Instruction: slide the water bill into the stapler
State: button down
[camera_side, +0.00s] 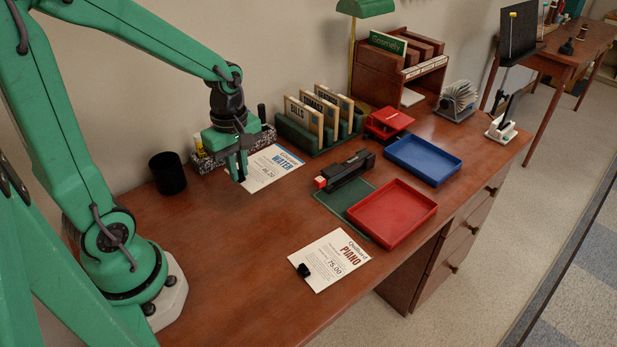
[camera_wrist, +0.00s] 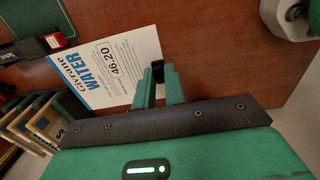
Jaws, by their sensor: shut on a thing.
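The water bill (camera_side: 268,170) is a white sheet with blue "WATER" lettering, lying flat or nearly flat on the desk; the wrist view also shows it (camera_wrist: 118,67). My gripper (camera_side: 238,174) is shut on a small black clip at the bill's near edge; the clip shows between the fingertips (camera_wrist: 158,73) in the wrist view. The stapler (camera_side: 350,168) is black with a red end facing the bill, on a dark green mat (camera_side: 333,199). It shows at the wrist view's upper left (camera_wrist: 32,48). The bill and stapler are apart. I cannot tell whether the bill is lifted slightly.
A piano bill (camera_side: 335,256) with a black clip lies in front. Red (camera_side: 393,212) and blue (camera_side: 424,160) trays sit right of the stapler. A file rack (camera_side: 310,126) stands behind; a black cup (camera_side: 167,173) stands left. Bare desk lies in front of the water bill.

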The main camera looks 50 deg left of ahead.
jog(key=shift+d, duration=0.1)
jog(key=shift+m, duration=0.3)
jog(key=d+f, duration=0.1)
jog(key=d, duration=0.1)
jog(key=d+f, duration=0.2)
jog(key=d, duration=0.1)
jog(key=w+d+f, duration=0.1)
jog(key=d+f, duration=0.1)
jog(key=d, duration=0.1)
jog(key=shift+d+f, duration=0.1)
jog(key=shift+f, duration=0.05)
jog(key=shift+f, duration=0.25)
jog(key=shift+w+f, duration=0.25)
jog(key=shift+f, duration=0.75)
jog(key=shift+w+f, duration=0.2)
jog(key=shift+f, duration=0.75)
jog(key=shift+f, duration=0.1)
jog(key=shift+w, duration=2.25)
dwell(2.1)
